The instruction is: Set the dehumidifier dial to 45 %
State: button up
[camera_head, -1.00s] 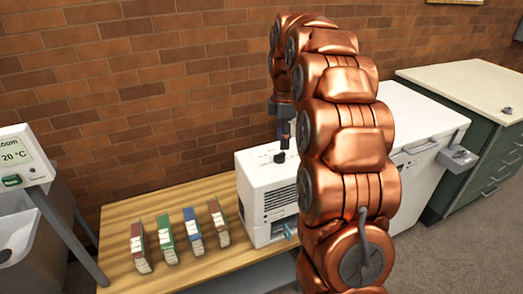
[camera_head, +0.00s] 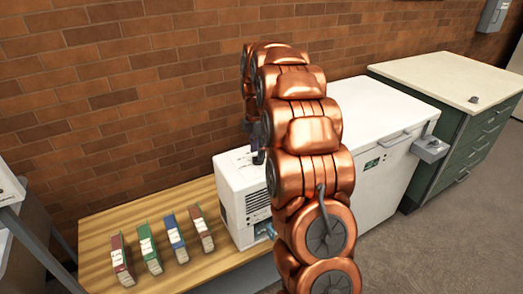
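The white dehumidifier (camera_head: 231,186) stands at the right end of a wooden bench, with a dark grille on its front. Its top panel is partly in view. The dial cannot be made out apart from the dark parts of my gripper. My gripper (camera_head: 258,157) points down at the top of the dehumidifier, at or just above it. It is small and partly hidden by my copper arm, so its fingers and any contact cannot be told. The dial's markings and setting are not readable.
Several coloured books or binders (camera_head: 148,248) stand on the wooden bench (camera_head: 95,226) left of the dehumidifier. A white chest freezer (camera_head: 385,150) is behind my arm to the right. A green cabinet (camera_head: 462,130) stands farther right. A brick wall is behind.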

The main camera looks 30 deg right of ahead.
jog(key=shift+f, duration=0.85)
grip_shut()
